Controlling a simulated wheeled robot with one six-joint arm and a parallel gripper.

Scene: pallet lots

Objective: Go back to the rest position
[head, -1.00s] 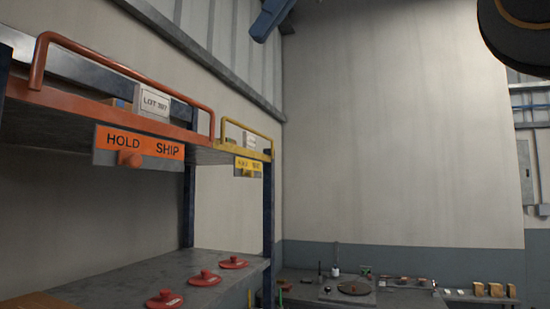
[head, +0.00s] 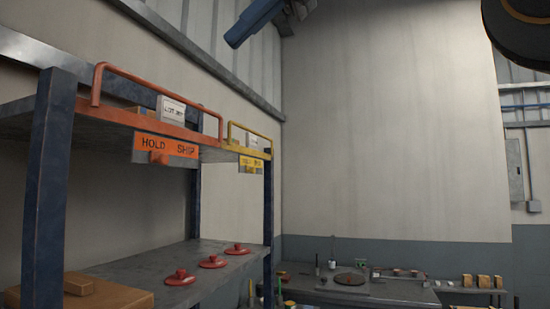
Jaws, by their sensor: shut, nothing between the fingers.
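My gripper (head: 234,38) shows at the top of the head view as a blue, blocky end pointing down and left. Its fingers are together with nothing between them. It hangs in front of the upper wall, apart from the shelf rack and everything on it. The grey part behind it is cut off by the top edge. A dark rounded part of my arm fills the top right corner.
A rack stands at left, with a blue post (head: 48,190), an orange rail (head: 160,92), a HOLD SHIP sign (head: 166,146) and a yellow rail (head: 250,132). Red knobbed discs (head: 212,262) and a brown box (head: 82,292) sit below. A workbench (head: 330,289) stands behind.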

